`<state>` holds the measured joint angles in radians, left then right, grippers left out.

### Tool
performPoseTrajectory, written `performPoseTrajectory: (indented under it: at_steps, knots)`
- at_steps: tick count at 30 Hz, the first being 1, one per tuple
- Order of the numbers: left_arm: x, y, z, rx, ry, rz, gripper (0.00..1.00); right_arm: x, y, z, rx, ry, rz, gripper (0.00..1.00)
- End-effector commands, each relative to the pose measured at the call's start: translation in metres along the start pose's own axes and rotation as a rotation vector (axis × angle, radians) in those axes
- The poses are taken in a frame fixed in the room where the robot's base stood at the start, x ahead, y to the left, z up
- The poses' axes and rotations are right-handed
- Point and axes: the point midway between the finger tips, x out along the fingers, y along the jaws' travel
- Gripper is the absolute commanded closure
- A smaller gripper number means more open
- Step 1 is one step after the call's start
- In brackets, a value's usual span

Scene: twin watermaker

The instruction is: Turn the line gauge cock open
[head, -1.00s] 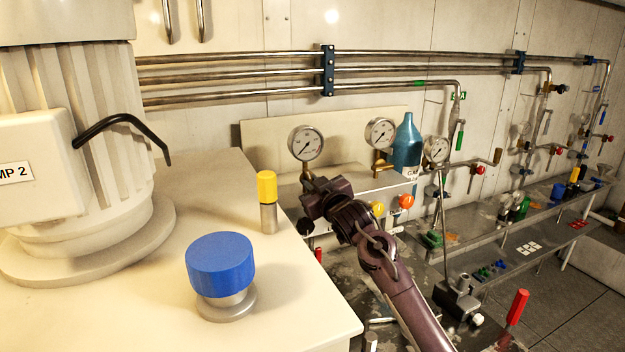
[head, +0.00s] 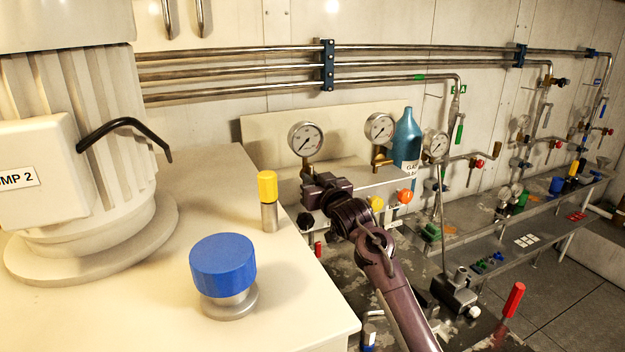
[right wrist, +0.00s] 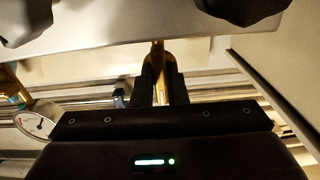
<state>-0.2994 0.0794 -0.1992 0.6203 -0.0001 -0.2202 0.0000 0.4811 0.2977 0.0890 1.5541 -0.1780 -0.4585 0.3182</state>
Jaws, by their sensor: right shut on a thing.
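A round white-faced pressure gauge (head: 306,139) stands on a brass stem at the back left of the grey bench shelf. My right gripper (head: 312,180) is just below this gauge, at the foot of its stem, and hides the cock there in the head view. In the right wrist view my right gripper (right wrist: 161,85) has its two dark fingers shut on a narrow brass piece (right wrist: 158,62), which I take for the gauge cock. The cock's angle is mostly hidden. A gauge face (right wrist: 34,122) shows at lower left there. My left gripper is out of view.
A second gauge (head: 380,128) and a blue bottle (head: 406,145) stand right of my gripper. Yellow (head: 376,204) and orange (head: 404,195) knobs sit on the bench front. A yellow-capped post (head: 268,190) and a blue knob (head: 223,265) stand on the cream cabinet at left.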

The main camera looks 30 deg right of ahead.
Motion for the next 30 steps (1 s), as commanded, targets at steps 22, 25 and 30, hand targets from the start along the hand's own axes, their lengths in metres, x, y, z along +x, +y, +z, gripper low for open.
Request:
performPoseTrajectory:
  at_steps: [22, 25, 30]
  knots:
    - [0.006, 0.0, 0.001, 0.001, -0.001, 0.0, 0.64, -0.01, 0.0, 0.004, -0.002, -0.004, -0.001, 0.65]
    - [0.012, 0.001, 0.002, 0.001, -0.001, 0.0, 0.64, -0.025, 0.0, 0.005, -0.003, -0.003, 0.0, 0.65]
    - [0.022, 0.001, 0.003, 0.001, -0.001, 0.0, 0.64, -0.052, 0.0, 0.005, -0.003, -0.003, 0.0, 0.65]
